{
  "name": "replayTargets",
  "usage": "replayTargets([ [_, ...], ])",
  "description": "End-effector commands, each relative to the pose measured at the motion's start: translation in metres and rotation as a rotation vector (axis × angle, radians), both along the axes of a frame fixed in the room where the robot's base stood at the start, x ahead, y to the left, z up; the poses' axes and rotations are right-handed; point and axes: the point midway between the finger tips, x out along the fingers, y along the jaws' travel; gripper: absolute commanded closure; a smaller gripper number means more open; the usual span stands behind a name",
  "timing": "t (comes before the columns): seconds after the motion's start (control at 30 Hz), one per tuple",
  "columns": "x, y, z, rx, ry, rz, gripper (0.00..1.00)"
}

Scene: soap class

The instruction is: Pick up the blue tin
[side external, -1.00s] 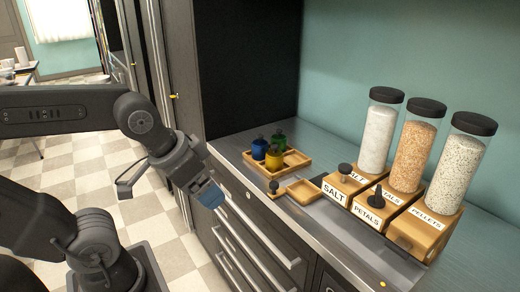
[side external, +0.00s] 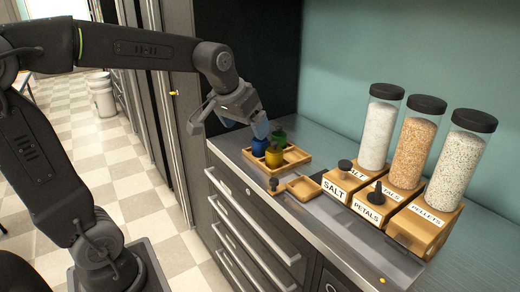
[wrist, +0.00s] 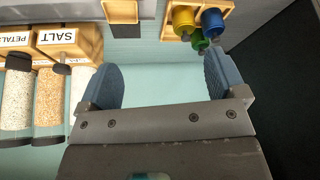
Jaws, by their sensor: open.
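The blue tin (side external: 259,146) stands in a wooden tray on the counter, beside a yellow tin (side external: 274,156) and a green tin (side external: 279,137). In the wrist view the blue tin (wrist: 212,21) is at the top right, right of the yellow tin (wrist: 185,20) and above the green tin (wrist: 198,40). My gripper (side external: 262,128) is above the tray, close over the tins; whether it touches any is unclear. In the wrist view my gripper (wrist: 165,85) is open, with nothing between its blue fingers.
The wooden tray (side external: 297,158) sits near the counter's front edge. A small wooden tray (side external: 304,189) is in front of it. Labelled wooden dispensers (side external: 347,184) with clear jars stand at the right. A dark cabinet panel (side external: 245,60) rises behind the tins.

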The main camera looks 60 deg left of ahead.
Motion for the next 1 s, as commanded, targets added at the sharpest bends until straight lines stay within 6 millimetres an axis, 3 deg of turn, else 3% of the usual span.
replayTargets([
  [0.03,0.022,0.021,-0.004,-0.004,0.013,0.047,0.1],
  [0.2,0.078,0.088,-0.022,-0.007,0.025,0.174,0.1],
  [0.4,0.112,0.145,-0.045,-0.013,0.032,0.271,0.1],
  [0.67,0.125,0.164,-0.067,-0.015,0.037,0.296,0.1],
  [1.0,0.145,0.177,-0.122,-0.014,0.035,0.294,0.1],
])
